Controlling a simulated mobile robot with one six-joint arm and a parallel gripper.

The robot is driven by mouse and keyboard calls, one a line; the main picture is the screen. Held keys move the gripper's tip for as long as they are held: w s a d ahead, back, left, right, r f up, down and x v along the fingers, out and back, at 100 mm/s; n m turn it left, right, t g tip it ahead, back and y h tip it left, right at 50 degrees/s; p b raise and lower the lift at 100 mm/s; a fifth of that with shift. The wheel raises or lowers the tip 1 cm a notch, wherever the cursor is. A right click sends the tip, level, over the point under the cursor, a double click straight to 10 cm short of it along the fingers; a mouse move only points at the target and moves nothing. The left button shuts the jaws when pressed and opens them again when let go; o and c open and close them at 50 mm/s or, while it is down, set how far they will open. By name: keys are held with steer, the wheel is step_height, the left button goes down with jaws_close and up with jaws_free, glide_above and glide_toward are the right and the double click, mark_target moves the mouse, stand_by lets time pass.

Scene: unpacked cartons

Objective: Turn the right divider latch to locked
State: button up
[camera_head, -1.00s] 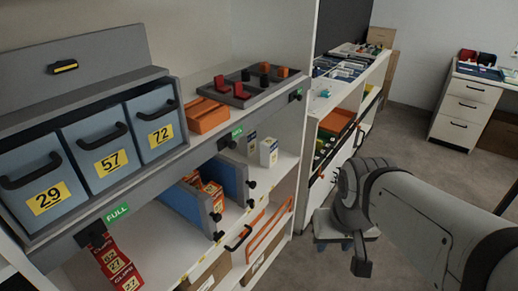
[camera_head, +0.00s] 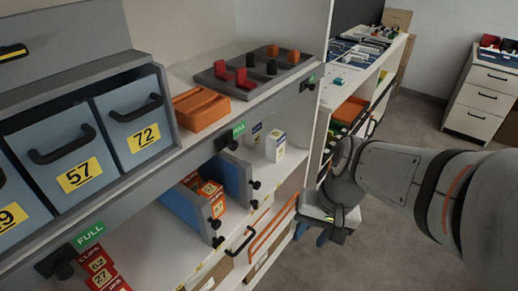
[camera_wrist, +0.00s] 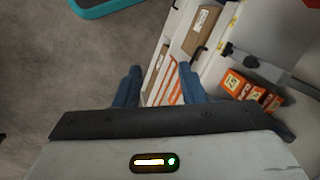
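Two blue dividers stand on the middle shelf in the head view. The right divider (camera_head: 237,178) has black knobs at its front edge, an upper knob (camera_head: 256,185) and a lower knob (camera_head: 253,203). I cannot tell which way its latch is turned. The left divider (camera_head: 187,209) has similar knobs. My gripper (camera_head: 312,234) is right of and lower than the right divider, apart from it. In the wrist view my gripper (camera_wrist: 158,82) has its two blue fingers apart with nothing held between them. A black knob (camera_wrist: 228,48) shows there, on which divider is unclear.
Orange-red boxes (camera_head: 208,193) stand between the dividers, and white boxes (camera_head: 275,146) to their right. Above are blue numbered bins (camera_head: 133,120) and a grey peg tray (camera_head: 262,82). A black handle (camera_head: 239,242) sticks out below.

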steer(key=w+a+f+m+g+y+b, duration=0.2)
steer(key=w+a+f+m+y+b, duration=0.1)
steer(key=a+f+m+y+b, duration=0.45)
steer(key=m+t+y+b, duration=0.4)
steer(key=m+t+b, duration=0.2)
steer(key=m+t, duration=0.85)
glide_toward(258, 205)
steer(key=w+a+m+g, duration=0.1)
steer(key=w+g, duration=0.1)
steer(key=shift+t, duration=0.25)
steer(key=x, duration=0.7)
steer(key=shift+a+r, duration=0.2)
steer(key=shift+a, duration=0.05)
steer(key=shift+c, duration=0.3)
jaws_close()
